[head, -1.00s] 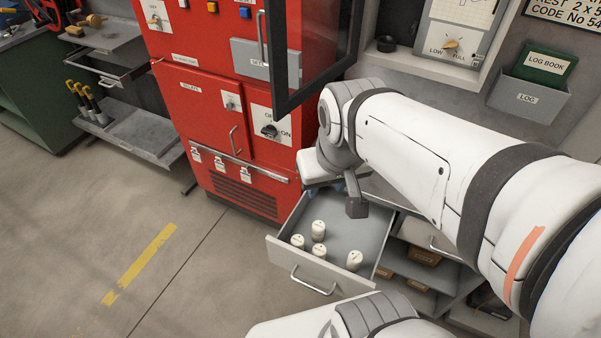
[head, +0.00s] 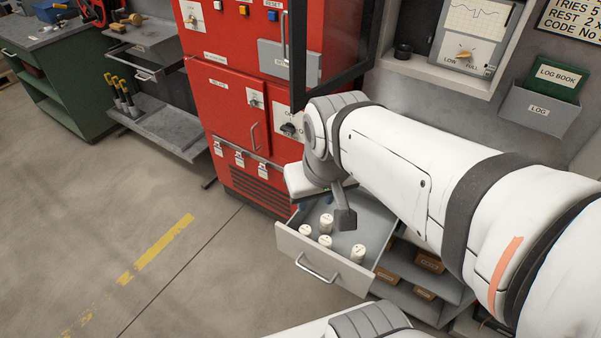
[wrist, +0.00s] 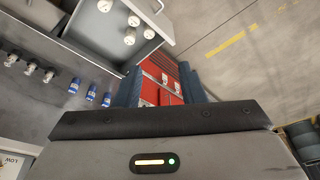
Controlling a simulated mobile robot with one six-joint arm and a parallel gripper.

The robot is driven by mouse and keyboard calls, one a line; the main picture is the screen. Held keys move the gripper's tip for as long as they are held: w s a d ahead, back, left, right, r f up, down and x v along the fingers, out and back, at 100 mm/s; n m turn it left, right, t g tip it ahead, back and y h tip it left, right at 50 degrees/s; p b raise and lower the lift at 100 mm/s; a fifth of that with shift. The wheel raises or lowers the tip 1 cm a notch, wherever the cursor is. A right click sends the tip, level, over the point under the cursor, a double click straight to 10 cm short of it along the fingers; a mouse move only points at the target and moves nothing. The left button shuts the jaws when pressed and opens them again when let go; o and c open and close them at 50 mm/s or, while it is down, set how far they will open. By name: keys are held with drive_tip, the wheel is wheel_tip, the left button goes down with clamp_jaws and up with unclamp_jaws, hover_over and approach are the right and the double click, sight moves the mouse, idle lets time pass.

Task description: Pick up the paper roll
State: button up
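Several short white rolls stand upright in an open grey drawer (head: 300,258). One is at the back (head: 326,223), one at the left (head: 305,231), one at the middle (head: 325,242) and one at the right (head: 358,252). Their labels are too small to read. The wrist view shows the rolls (wrist: 129,38) at upper left, in the drawer (wrist: 165,18). My gripper (wrist: 162,85) has two blue fingers spread apart with nothing between them; the red cabinet shows through the gap. In the head view, my wrist is above the drawer's back and hides part of it.
The red cabinet (head: 235,110) stands left of the drawer, with its dark-framed door (head: 330,65) swung out near my arm. Shelves with brown boxes (head: 430,262) are right of the drawer. Blue cylinders (wrist: 91,92) line the wrist view's left. The floor (head: 90,210) at left is clear.

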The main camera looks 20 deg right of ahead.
drive_tip(key=shift+s, duration=0.1)
drive_tip(key=shift+o, duration=0.7)
drive_tip(key=shift+a, duration=0.1)
drive_tip(key=shift+o, duration=0.7)
drive_tip(key=shift+f, duration=0.4)
drive_tip(key=o, duration=0.3)
drive_tip(key=w+f+m+g+y+b, duration=0.3)
drive_tip(key=w+f+m+b, duration=0.1)
drive_tip(key=f, duration=0.5)
drive_tip(key=shift+w+d+f+m+b, duration=0.15)
drive_tip(key=shift+d+f+m+b, duration=0.1)
drive_tip(key=shift+m+b, duration=0.45)
drive_tip(key=m+t+y+b, duration=0.7)
drive_tip(key=m+t+b, duration=0.25)
drive_tip(key=m, duration=1.15)
approach(327, 222)
drive_tip(key=w+f, duration=0.1)
drive_tip(key=w+f+g+b, duration=0.1)
drive_tip(key=w, duration=0.1)
drive_tip(key=shift+w+a, duration=0.1)
drive_tip(key=shift+a, duration=0.3)
drive_tip(key=shift+w+f+t, duration=0.1)
drive_tip(key=shift+f+t, duration=0.1)
drive_tip(key=shift+t, duration=0.05)
drive_tip(key=shift+x, duration=3.75)
